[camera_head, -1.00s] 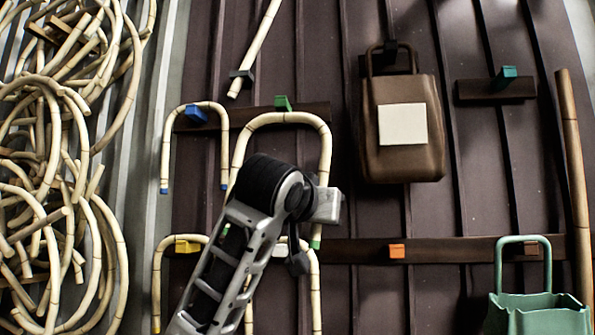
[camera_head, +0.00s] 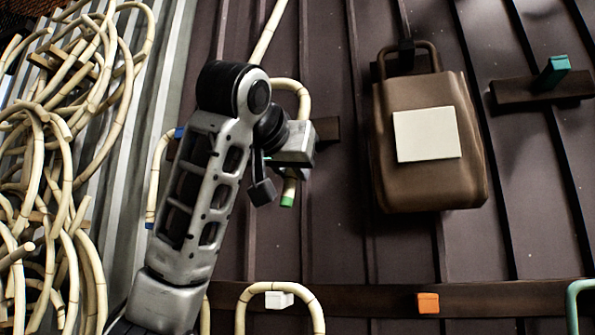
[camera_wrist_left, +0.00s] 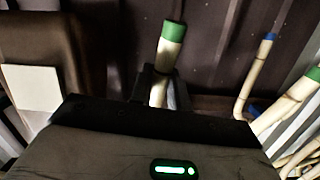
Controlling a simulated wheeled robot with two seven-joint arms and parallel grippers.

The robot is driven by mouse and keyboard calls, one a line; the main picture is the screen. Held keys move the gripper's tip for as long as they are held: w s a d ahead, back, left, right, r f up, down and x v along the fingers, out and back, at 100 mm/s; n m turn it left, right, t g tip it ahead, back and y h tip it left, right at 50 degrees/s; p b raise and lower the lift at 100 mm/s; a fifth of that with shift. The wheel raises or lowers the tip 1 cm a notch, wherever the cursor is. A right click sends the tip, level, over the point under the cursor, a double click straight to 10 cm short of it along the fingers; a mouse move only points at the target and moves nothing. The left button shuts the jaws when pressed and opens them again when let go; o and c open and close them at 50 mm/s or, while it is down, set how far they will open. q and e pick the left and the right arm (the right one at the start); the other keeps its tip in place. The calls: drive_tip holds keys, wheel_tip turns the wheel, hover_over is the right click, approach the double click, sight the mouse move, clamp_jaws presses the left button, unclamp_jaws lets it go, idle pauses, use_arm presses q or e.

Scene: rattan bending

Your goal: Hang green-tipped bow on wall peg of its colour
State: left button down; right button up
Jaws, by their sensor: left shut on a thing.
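The green-tipped bow (camera_head: 292,84) is a pale rattan arch standing upright before the wall, its top above the short dark board (camera_head: 326,129). Its right leg ends in a green tip (camera_head: 288,200). My left gripper (camera_head: 290,172) is shut on this leg just above the tip. The left wrist view shows the gripper (camera_wrist_left: 158,88) around the leg below the green tip (camera_wrist_left: 173,32); another green tip (camera_wrist_left: 313,74) shows at the right. The green peg cannot be made out; my left arm covers that part of the board. My right gripper is out of view.
A brown bag (camera_head: 430,150) hangs right of the gripper. A blue-tipped bow (camera_head: 155,175) hangs at left, partly behind my arm. Below are a white peg (camera_head: 279,299) with a bow and an orange peg (camera_head: 428,303). A teal peg (camera_head: 553,70) is at upper right.

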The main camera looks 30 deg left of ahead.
use_arm(q)
drive_tip(key=shift+w+a+r, duration=0.1)
drive_tip(key=shift+w, duration=0.25)
drive_tip(key=p+x, duration=0.3)
drive_tip(key=x, duration=0.6)
drive_tip(key=shift+w+f+p, duration=0.15)
drive_tip(key=shift+f+p, duration=0.15)
drive_tip(key=shift+p, duration=0.05)
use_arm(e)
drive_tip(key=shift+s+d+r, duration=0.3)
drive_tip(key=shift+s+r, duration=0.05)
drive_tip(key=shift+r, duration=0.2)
use_arm(q)
drive_tip(key=c, duration=1.3)
unclamp_jaws()
drive_tip(key=shift+f, duration=0.1)
drive_tip(key=shift+o, duration=0.2)
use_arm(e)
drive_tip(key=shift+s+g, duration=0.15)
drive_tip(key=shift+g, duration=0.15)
